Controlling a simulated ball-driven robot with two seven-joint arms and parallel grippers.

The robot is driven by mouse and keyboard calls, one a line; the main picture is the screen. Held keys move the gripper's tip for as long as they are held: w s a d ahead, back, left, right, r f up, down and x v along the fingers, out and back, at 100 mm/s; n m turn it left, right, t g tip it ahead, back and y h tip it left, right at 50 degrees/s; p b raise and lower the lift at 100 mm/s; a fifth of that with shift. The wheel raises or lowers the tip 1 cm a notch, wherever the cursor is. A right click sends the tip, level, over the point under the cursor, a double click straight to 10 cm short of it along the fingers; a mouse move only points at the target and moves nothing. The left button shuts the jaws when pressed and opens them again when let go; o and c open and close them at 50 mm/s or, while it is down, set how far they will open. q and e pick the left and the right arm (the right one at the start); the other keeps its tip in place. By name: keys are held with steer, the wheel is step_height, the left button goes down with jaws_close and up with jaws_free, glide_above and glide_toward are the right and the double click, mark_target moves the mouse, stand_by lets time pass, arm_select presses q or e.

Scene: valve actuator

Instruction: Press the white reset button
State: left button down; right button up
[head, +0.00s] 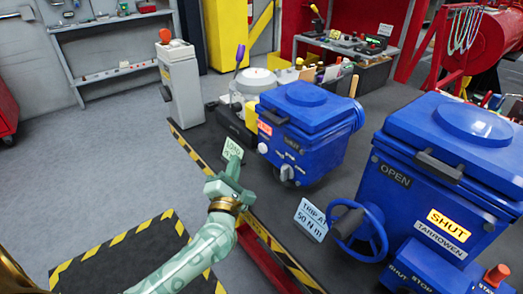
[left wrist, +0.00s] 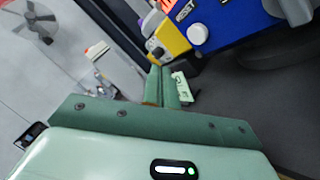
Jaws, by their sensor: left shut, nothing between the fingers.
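The white reset button (head: 263,148) is a small round knob on the front left face of the smaller blue actuator (head: 312,140). In the left wrist view the white button (left wrist: 197,34) shows beside a label reading RESET (left wrist: 183,10). My left gripper (head: 234,166) is shut and empty, left of the actuator and lower in the picture than the button. In the left wrist view its fingertips (left wrist: 162,72) are together, apart from the button. My right gripper is not in view.
A small printed card (head: 232,148) stands just beyond my left fingers. A larger blue actuator (head: 440,170) with a handwheel (head: 357,232) stands at right. A grey pedestal with a red knob (head: 181,90) stands at the back left.

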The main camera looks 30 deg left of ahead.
mark_target(263, 148)
arm_select(q)
steer(key=w, duration=0.1)
steer(key=w+d, duration=0.1)
steer(key=w, duration=0.1)
steer(key=shift+w+d, duration=0.15)
steer(key=shift+w+d+b, duration=0.3)
steer(key=shift+w+d, duration=0.05)
steer(key=shift+w, duration=0.4)
stand_by(0.6)
stand_by(0.8)
steer(key=shift+w+d, duration=0.15)
steer(key=shift+w, duration=0.25)
steer(key=shift+w+d, duration=0.15)
steer(key=shift+w, duration=0.25)
stand_by(0.6)
steer(key=shift+s, duration=0.1)
steer(key=shift+s+a+r+p, duration=0.1)
steer(key=shift+s+a+p, duration=0.15)
steer(key=shift+s+p, duration=0.25)
steer(key=shift+s, duration=0.2)
